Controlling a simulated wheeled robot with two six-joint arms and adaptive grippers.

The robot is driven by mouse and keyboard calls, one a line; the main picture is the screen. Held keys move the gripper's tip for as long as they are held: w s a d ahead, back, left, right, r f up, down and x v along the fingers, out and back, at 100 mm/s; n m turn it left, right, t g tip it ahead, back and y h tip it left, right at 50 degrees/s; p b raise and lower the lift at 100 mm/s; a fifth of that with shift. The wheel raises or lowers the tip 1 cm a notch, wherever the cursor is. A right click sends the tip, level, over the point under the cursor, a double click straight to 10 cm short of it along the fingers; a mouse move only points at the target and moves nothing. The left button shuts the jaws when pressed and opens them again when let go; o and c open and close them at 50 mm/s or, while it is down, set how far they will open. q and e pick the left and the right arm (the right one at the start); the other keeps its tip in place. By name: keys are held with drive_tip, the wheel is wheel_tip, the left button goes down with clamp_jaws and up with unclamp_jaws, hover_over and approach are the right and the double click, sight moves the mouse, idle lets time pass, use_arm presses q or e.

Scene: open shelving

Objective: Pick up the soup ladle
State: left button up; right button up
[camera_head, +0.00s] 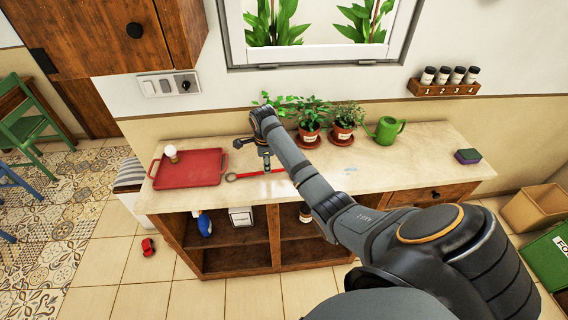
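The soup ladle appears to be the thin red utensil (247,175) lying on the pale countertop (370,178), just right of a red tray. Its left end looks like a small ring or bowl; its right end runs behind my arm. My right arm comes in from the lower right and reaches over the counter. My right gripper (254,154) is above the counter, close to the utensil, with its fingers spread apart and nothing seen between them. Whether a finger touches the utensil is hard to tell. My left gripper is out of view.
Potted plants (309,134) and a green watering can (385,130) stand behind my arm. A sponge (467,156) lies at the right. The counter's right half is mostly clear. Open shelves (235,258) are below.

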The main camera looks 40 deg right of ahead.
drive_tip(key=shift+w+f+p, duration=0.25)
drive_tip(key=shift+f+p, duration=0.05)
drive_tip(key=shift+f, duration=1)
drive_tip(key=shift+w+f+p, duration=0.2)
drive_tip(key=shift+f+p, duration=0.1)
drive_tip(key=shift+f, duration=1)
clamp_jaws()
